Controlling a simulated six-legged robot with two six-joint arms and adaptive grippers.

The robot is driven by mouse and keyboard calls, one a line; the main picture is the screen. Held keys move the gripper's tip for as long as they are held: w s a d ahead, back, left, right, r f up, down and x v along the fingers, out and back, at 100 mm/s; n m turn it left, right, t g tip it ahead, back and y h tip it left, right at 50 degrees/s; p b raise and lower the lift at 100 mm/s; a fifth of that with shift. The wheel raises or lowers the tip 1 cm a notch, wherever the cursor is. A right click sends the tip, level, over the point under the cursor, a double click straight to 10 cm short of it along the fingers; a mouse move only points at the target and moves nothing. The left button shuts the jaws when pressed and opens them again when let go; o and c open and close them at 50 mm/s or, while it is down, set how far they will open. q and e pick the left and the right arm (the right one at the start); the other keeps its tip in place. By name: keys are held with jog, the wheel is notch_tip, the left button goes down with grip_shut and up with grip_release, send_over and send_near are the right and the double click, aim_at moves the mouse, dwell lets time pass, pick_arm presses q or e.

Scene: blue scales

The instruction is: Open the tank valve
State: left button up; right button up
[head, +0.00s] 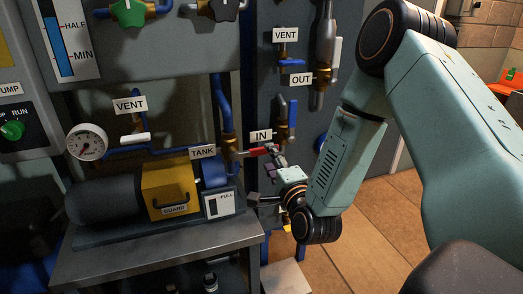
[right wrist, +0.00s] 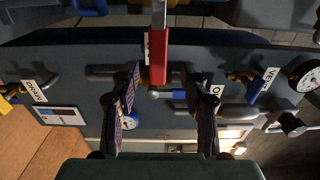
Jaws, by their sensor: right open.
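The tank valve has a red lever handle (head: 260,151) at the brass pipe, just right of the TANK label (head: 203,151) and under the IN label (head: 261,137). The handle runs roughly level to the right. In the right wrist view the red handle (right wrist: 158,60) points toward me, ahead of and between the finger lines. My right gripper (head: 265,178) is open and empty, close below and right of the handle. Its two dark fingers (right wrist: 161,108) are spread apart. I cannot tell whether any finger touches the handle. My left gripper is not in view.
A pump with a yellow guard (head: 168,187) stands on a grey bench (head: 160,250) at the left. A gauge (head: 87,141), a VENT valve with a white handle (head: 135,138) and blue pipes are nearby. Blue-handled valves (head: 297,79) sit above. Tiled floor at the right is clear.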

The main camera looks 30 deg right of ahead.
aim_at(265, 151)
jog(key=x, duration=0.4)
jog(key=shift+w+f, duration=0.2)
jog(key=shift+w, duration=0.05)
jog(key=shift+w+r, duration=0.2)
jog(key=shift+w, duration=0.2)
jog(key=shift+w+d, duration=0.1)
jog(key=shift+f, duration=0.15)
jog(key=shift+w, duration=0.1)
jog(key=shift+c, duration=0.5)
grip_shut()
